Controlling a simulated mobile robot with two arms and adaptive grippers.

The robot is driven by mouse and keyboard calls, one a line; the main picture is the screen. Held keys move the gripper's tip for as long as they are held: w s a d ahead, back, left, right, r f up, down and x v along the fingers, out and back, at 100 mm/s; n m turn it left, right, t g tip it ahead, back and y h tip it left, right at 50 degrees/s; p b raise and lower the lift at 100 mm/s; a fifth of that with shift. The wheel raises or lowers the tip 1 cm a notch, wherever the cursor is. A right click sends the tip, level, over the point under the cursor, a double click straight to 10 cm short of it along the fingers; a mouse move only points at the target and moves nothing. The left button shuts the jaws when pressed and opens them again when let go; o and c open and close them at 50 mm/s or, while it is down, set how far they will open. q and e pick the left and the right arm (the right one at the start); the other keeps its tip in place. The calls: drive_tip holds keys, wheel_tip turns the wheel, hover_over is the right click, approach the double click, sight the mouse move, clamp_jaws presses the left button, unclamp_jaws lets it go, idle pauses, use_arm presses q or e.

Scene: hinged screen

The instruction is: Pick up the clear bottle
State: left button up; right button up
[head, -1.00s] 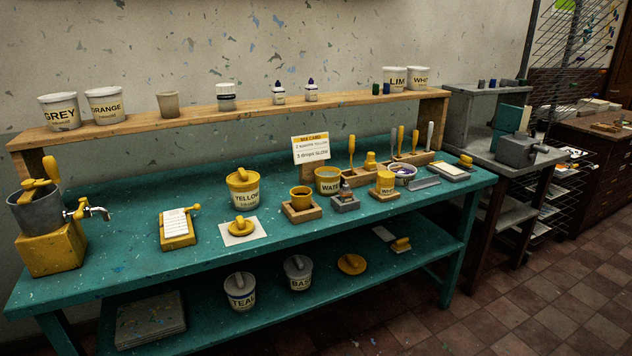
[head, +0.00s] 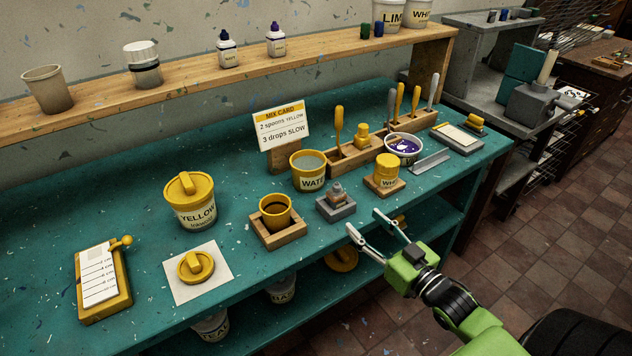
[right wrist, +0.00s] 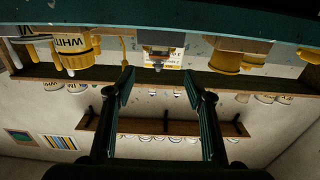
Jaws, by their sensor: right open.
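A small greyish, see-through-looking bottle (head: 337,191), which seems to be the clear bottle, stands in a grey block (head: 336,209) near the front edge of the teal bench. My right gripper (head: 365,221) is open and empty, just off the front edge, to the right of and nearer than the block, its fingers pointing toward it. In the right wrist view, which is upside down, the block and bottle (right wrist: 160,48) show between and beyond the open fingers; fine detail is too dark to tell. My left gripper is not in view.
A yellow cup in a wooden holder (head: 279,234) stands left of the block. A yellow-lidded jar (head: 386,169) stands right, and a water pot (head: 310,178) stands behind. Free floor lies right of the bench.

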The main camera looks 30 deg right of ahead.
sight(341, 201)
drive_tip(key=w, duration=0.5)
drive_tip(key=w+p, duration=0.1)
drive_tip(key=w, duration=0.1)
drive_tip(key=shift+w+a+r, duration=0.2)
drive_tip(key=shift+w+a, duration=0.05)
drive_tip(key=shift+a, duration=0.1)
drive_tip(key=shift+w, duration=0.3)
drive_tip(key=shift+w+a+f+p, duration=0.1)
drive_tip(key=shift+w+f+p, duration=0.1)
drive_tip(key=shift+w, duration=0.65)
drive_tip(key=shift+w+f+p, duration=0.1)
drive_tip(key=shift+w+p, duration=0.05)
drive_tip(key=shift+w, duration=0.75)
drive_tip(key=shift+w+a+f+p, duration=0.1)
drive_tip(key=shift+w+f+p, duration=0.1)
drive_tip(key=shift+w, duration=0.65)
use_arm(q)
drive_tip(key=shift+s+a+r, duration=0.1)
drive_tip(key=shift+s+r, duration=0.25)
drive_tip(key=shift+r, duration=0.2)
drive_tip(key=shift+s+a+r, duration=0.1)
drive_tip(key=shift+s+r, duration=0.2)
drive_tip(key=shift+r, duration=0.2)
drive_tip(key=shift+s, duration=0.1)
use_arm(e)
drive_tip(key=shift+r, duration=0.1)
drive_tip(key=c, duration=1.2)
